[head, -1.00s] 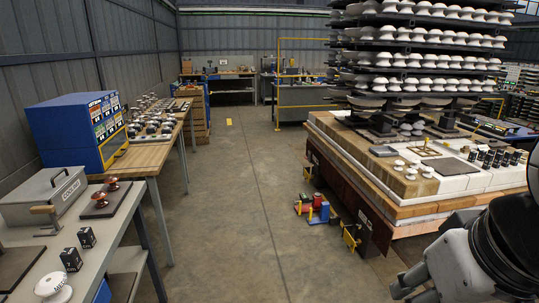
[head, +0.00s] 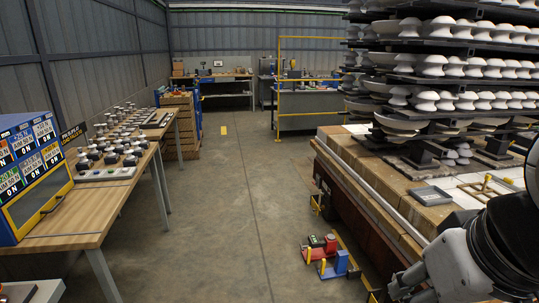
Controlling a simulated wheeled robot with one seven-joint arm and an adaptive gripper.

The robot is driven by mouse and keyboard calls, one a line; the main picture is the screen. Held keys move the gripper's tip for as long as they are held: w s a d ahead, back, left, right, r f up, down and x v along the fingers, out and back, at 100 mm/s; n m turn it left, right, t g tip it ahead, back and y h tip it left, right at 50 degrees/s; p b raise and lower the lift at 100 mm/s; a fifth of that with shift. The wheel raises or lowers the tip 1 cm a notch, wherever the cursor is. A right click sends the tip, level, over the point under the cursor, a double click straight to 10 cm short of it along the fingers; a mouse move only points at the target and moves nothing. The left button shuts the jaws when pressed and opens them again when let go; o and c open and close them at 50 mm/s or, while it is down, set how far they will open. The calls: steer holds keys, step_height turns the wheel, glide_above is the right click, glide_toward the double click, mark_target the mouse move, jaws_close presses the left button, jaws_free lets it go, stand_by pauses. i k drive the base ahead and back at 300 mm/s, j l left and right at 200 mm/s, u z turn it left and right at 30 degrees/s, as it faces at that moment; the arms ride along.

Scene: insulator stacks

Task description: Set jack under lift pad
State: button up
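Small jack-like devices sit on the floor beside the right-hand stack base. One is red with a dark green top and a yellow post: the red device (head: 318,250). In front of it is a blue device (head: 339,265) with a red foot and a yellow post. I cannot tell which is the jack to be used. A yellow and dark bracket (head: 317,203), possibly a lift pad, is low on the base's side farther back. My gripper (head: 400,286) shows only partly at lower right, apart from these devices; its fingers are not clear.
The wooden stack base (head: 370,192) carries tall racks of white insulators (head: 445,66) on the right. A wooden bench (head: 122,192) with a blue display box (head: 38,212) stands left. The concrete aisle (head: 225,205) between them is clear. A yellow rail (head: 279,90) stands at the back.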

mark_target(318, 250)
steer(key=i, duration=1.9)
steer(key=i+j+z, duration=0.15)
steer(key=i+z, duration=0.15)
steer(key=i, duration=0.45)
